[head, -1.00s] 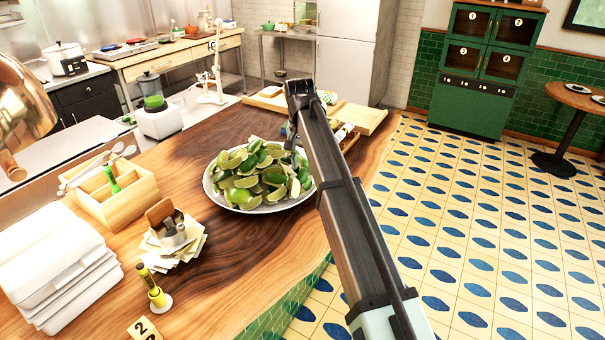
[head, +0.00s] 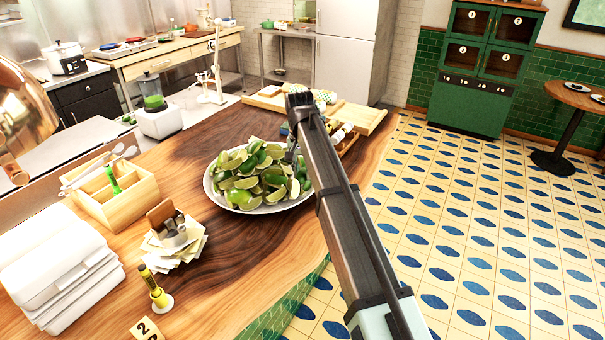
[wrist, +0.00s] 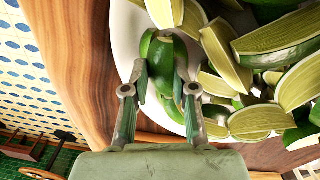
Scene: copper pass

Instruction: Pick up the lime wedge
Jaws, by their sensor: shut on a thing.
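Cut lime wedges (head: 248,172) are heaped on a round pale plate (head: 222,203) on the wooden counter. In the wrist view, my gripper (wrist: 160,78) is at the edge of this plate (wrist: 127,45), with its fingers on either side of a lime wedge (wrist: 161,58). It is shut on this wedge, whose dark green skin faces the camera. Other wedges (wrist: 232,55) lie close on the right, and one pale-fleshed wedge (wrist: 164,12) is just beyond. In the head view, my arm hides most of the gripper at the plate's right side.
A wooden caddy (head: 130,205), a stack of white containers (head: 55,265), paper slips (head: 172,248) and a yellow-and-black bottle (head: 155,290) stand left of the plate. A wooden tray (head: 365,115) lies beyond my arm. The counter in front of the plate is bare.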

